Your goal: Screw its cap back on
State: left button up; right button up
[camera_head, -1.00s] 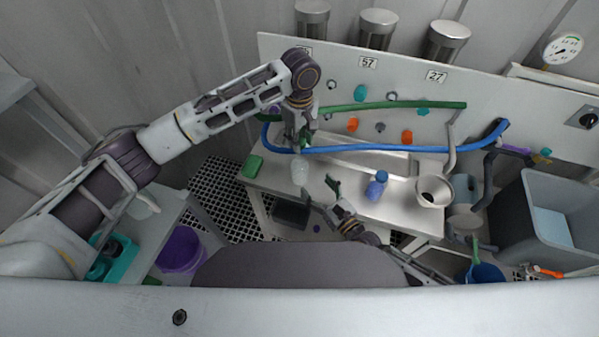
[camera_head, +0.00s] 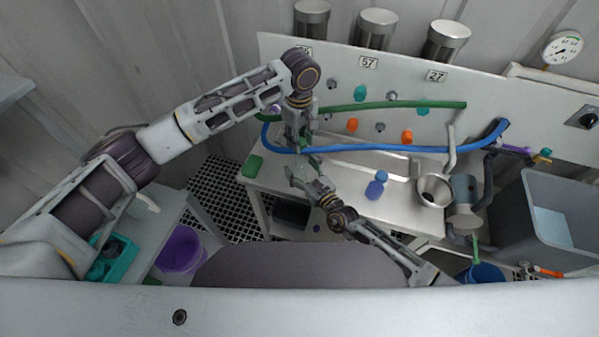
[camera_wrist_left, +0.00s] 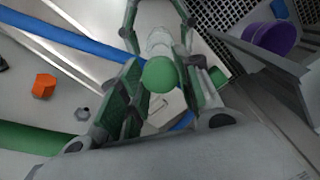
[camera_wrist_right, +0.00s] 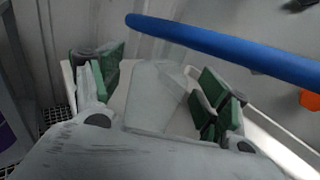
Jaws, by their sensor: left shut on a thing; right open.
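My left gripper (camera_head: 301,142) is shut on a round green cap (camera_wrist_left: 160,75), seen between its green pads in the left wrist view. A clear, whitish bottle (camera_wrist_right: 150,95) is in line directly beyond the cap; the join between them is hidden. My right gripper (camera_head: 302,174) is open, just below the left one, with a finger on each side of the bottle. Its fingers (camera_wrist_left: 158,22) also show around the bottle in the left wrist view. In the right wrist view the bottle sits between the open fingers (camera_wrist_right: 160,85), and I see a gap at the left finger.
A blue hose (camera_head: 400,149) and a green hose (camera_head: 390,105) run along the panel behind the grippers. A blue bottle (camera_head: 375,189) stands on the bench (camera_head: 405,212), with a metal funnel (camera_head: 433,190) to its right. A green block (camera_head: 252,166) lies at the bench's left end.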

aim_at(300, 159)
jog(key=shift+w+a, duration=0.35)
jog(key=shift+w, duration=0.15)
jog(key=c, duration=1.6)
pick_arm(q)
jog(key=shift+f, duration=2.5)
pick_arm(e)
jog(key=shift+o, duration=0.2)
